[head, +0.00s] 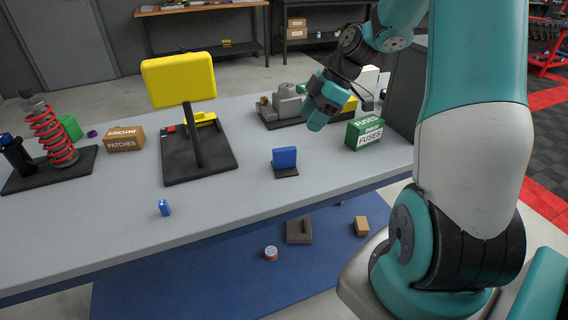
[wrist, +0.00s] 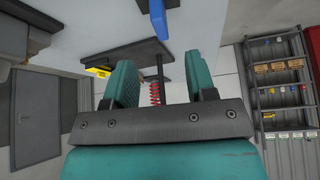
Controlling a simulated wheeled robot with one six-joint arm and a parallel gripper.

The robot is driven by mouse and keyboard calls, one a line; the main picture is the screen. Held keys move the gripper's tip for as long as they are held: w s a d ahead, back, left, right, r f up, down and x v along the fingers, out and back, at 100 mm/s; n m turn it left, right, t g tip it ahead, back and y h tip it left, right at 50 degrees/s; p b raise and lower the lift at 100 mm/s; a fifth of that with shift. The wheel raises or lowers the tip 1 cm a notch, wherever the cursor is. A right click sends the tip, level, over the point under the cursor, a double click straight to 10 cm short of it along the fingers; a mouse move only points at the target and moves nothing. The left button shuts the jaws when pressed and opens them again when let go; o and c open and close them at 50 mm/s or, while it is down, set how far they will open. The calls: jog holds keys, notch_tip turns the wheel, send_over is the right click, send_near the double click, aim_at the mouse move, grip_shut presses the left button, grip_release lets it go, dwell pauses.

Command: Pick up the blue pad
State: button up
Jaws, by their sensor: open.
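A blue pad (head: 284,158) stands upright on a small dark base (head: 286,172) near the middle of the grey table. It also shows at the top of the wrist view (wrist: 157,18), upside down and partly cut off. My gripper (head: 318,118) hangs above and to the right of the pad in the head view, apart from it. In the wrist view my gripper (wrist: 161,80) has its two teal fingers spread with nothing held between them. A smaller blue piece (head: 164,208) lies near the table's front edge, to the left.
A yellow panel on a black stand (head: 198,165) rises left of the pad. A green fuse box (head: 364,134) and grey machine (head: 288,103) are to the right and behind. A red spring (head: 53,137) stands far left. The table front is mostly clear.

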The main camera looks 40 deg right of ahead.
aim_at(290, 148)
jog(key=p+x, duration=0.1)
jog(key=x, duration=1.2)
grip_shut()
